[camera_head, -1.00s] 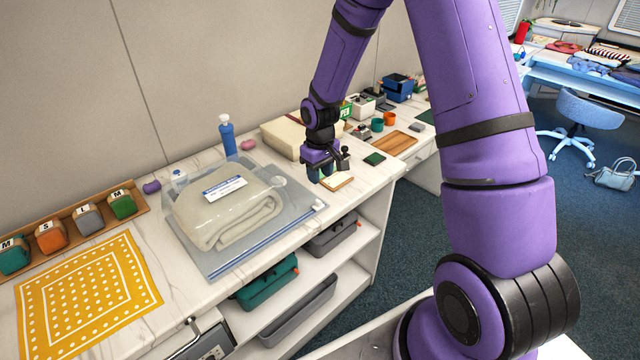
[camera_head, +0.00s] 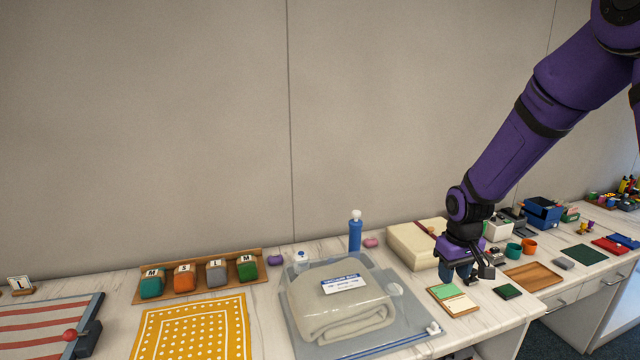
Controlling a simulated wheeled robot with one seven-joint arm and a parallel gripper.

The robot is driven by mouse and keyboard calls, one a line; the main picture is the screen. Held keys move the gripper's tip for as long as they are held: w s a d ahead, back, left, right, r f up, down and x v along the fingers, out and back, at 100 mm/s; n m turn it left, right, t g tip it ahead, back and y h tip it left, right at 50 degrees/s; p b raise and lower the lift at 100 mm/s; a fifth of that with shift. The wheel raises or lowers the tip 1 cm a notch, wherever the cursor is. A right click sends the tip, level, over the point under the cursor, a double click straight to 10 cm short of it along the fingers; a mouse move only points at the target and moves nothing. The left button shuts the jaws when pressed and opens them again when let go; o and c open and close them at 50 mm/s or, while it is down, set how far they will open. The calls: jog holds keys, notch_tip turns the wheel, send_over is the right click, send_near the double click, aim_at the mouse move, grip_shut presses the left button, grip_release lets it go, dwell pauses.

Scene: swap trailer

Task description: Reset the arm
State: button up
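My gripper (camera_head: 466,271) is at the lower end of my purple arm, pointing down just above the counter. It is right of the bagged blanket and over the back edge of a small wooden tray (camera_head: 435,292) with pale cards. Its fingers are dark and small in view, and I cannot tell whether they are apart or closed. A dark blue shape at the fingers is partly hidden, so I cannot tell whether anything is held.
A vacuum bag with a folded blanket (camera_head: 340,302) lies left of my gripper. A blue bottle (camera_head: 355,235) and a cream box (camera_head: 405,245) stand behind. The wall is close behind the counter.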

jog(key=s+r+t, duration=0.1)
jog(key=s+r, duration=0.5)
jog(key=r, duration=0.5)
jog(key=s+a+r+m+t, duration=0.1)
jog(key=s+r, duration=0.6)
jog(key=s, duration=0.4)
jog(key=s+r+m+t, duration=0.1)
jog(key=s+r+t, duration=0.1)
jog(key=s+r, duration=0.5)
jog(key=shift+s+a+m, duration=0.3)
jog(key=shift+s+a, duration=0.05)
jog(key=shift+s, duration=1.9)
